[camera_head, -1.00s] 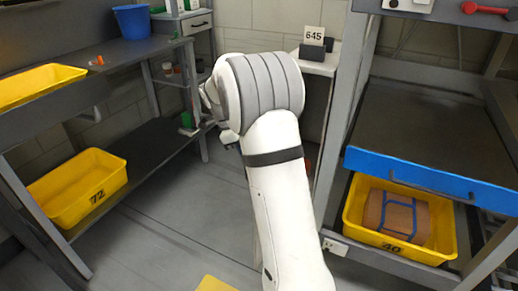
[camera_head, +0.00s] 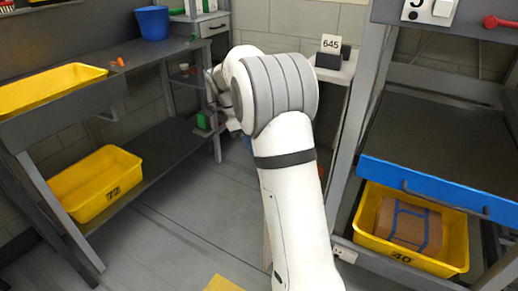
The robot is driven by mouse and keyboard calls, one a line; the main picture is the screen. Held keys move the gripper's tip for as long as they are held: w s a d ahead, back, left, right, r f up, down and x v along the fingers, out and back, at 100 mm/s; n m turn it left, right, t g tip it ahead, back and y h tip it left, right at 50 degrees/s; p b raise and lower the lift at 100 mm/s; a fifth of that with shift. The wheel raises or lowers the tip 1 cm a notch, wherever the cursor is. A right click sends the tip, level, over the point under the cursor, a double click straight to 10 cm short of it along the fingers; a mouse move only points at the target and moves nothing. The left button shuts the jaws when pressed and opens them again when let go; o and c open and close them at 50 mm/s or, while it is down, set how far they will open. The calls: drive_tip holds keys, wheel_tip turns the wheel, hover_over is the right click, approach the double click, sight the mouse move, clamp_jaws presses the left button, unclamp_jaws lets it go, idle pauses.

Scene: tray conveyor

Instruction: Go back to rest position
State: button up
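My white arm rises from the bottom of the view, with its grey-banded joint near the centre. The far end of the arm is folded behind that joint, toward the left shelf. My gripper (camera_head: 222,100) is mostly hidden there; only small grey and white parts show, and its fingers cannot be made out. I cannot see whether it holds anything.
Yellow trays stand at left, one above (camera_head: 45,92) and tray 72 (camera_head: 92,190) below. Tray 40 (camera_head: 408,258), holding a brown box (camera_head: 408,222), sits under the blue-edged conveyor (camera_head: 430,188). A blue bucket (camera_head: 153,23) stands at back left. The floor between is clear.

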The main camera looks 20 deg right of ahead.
drive_tip(key=shift+v, duration=0.9)
drive_tip(key=shift+r, duration=0.1)
drive_tip(key=s+a+r+n+t+y+p, duration=0.1)
drive_tip(key=s+a+r+n+p, duration=0.1)
drive_tip(key=s+r+n+p, duration=0.4)
drive_tip(key=s+a+r+n+t+y+p, duration=0.1)
drive_tip(key=s+a+r+n+p, duration=0.2)
drive_tip(key=s+r+n+p, duration=0.4)
drive_tip(key=s+a+r+n+t+y+p, duration=0.1)
drive_tip(key=s+a+r+n+p, duration=0.1)
drive_tip(key=s+r+n+p, duration=0.2)
drive_tip(key=s+a+r+n+t+p, duration=0.2)
drive_tip(key=s+r+n+p, duration=0.3)
drive_tip(key=s+n, duration=0.3)
drive_tip(key=s+p, duration=0.1)
drive_tip(key=s, duration=0.2)
drive_tip(key=shift+s+a+y, duration=0.25)
drive_tip(key=shift+s+y, duration=0.1)
drive_tip(key=shift+y, duration=0.05)
